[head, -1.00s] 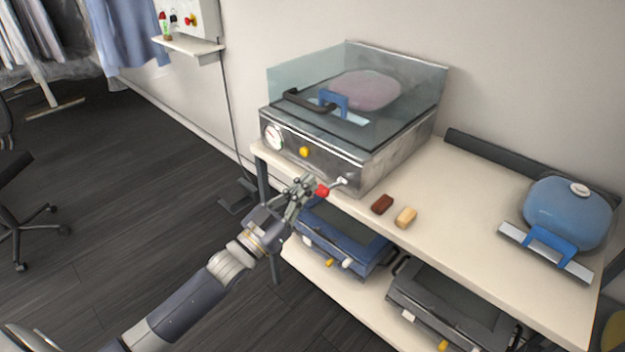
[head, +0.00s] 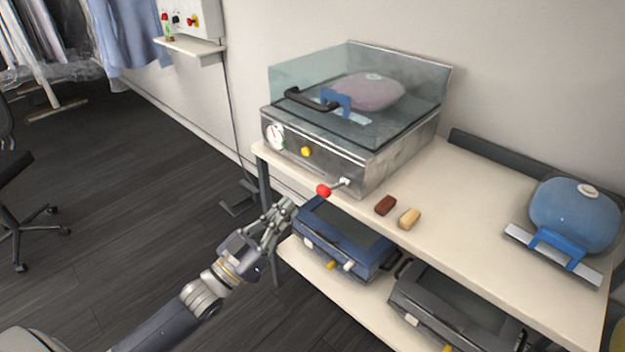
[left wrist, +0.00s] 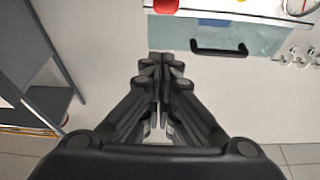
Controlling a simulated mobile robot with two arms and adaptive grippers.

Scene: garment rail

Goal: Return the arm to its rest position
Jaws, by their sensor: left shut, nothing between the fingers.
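In the left wrist view the closed fingers (left wrist: 160,62) fill the middle, and the red knob (left wrist: 165,5) shows at the top edge. My right gripper is not in view.
A blue case (head: 340,240) and a dark case (head: 455,305) lie on the lower shelf. The floor (head: 130,215) at left is open.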

